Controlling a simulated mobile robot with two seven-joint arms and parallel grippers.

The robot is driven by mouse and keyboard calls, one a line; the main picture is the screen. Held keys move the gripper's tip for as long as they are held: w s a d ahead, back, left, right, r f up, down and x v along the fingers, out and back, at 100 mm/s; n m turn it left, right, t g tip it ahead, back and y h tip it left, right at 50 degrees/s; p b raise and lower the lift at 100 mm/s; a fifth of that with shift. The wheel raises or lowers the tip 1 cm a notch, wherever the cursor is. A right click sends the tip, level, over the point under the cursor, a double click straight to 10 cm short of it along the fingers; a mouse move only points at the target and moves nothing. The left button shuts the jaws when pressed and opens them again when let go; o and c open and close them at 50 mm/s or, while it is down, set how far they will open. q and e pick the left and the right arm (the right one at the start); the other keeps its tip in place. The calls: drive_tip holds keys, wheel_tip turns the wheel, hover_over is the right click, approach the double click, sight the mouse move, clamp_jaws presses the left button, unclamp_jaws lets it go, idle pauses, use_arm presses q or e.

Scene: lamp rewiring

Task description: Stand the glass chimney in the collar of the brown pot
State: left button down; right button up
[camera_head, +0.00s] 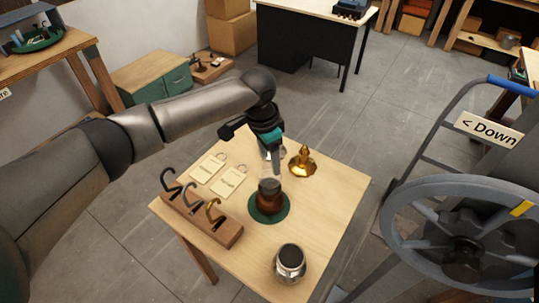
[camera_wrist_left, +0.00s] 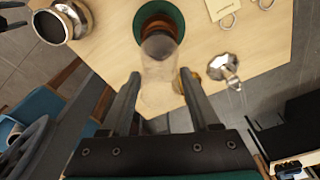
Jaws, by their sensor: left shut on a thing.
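The glass chimney (camera_wrist_left: 160,72) is clear and stands out between the two fingers of my left gripper (camera_wrist_left: 159,80) in the left wrist view. In the head view my left gripper (camera_head: 271,146) points down over the table, with the chimney (camera_head: 276,166) faintly visible below it. The brown pot (camera_head: 269,195) sits upright on a round green mat (camera_head: 261,217). In the left wrist view the chimney's far end overlaps the brown pot (camera_wrist_left: 158,20); I cannot tell whether they touch. The pot's collar is dark and partly hidden there. My right gripper is out of view.
A brass lamp base (camera_head: 303,162) stands just right of the gripper. A silver pot (camera_head: 290,262) stands at the table's front. A wooden rack (camera_head: 200,219) with three hooks and two paper tags (camera_head: 230,181) lie left. The table's right side is clear.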

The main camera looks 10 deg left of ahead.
use_arm(q)
drive_tip(key=shift+c, duration=0.2)
unclamp_jaws()
drive_tip(key=shift+r, duration=0.1)
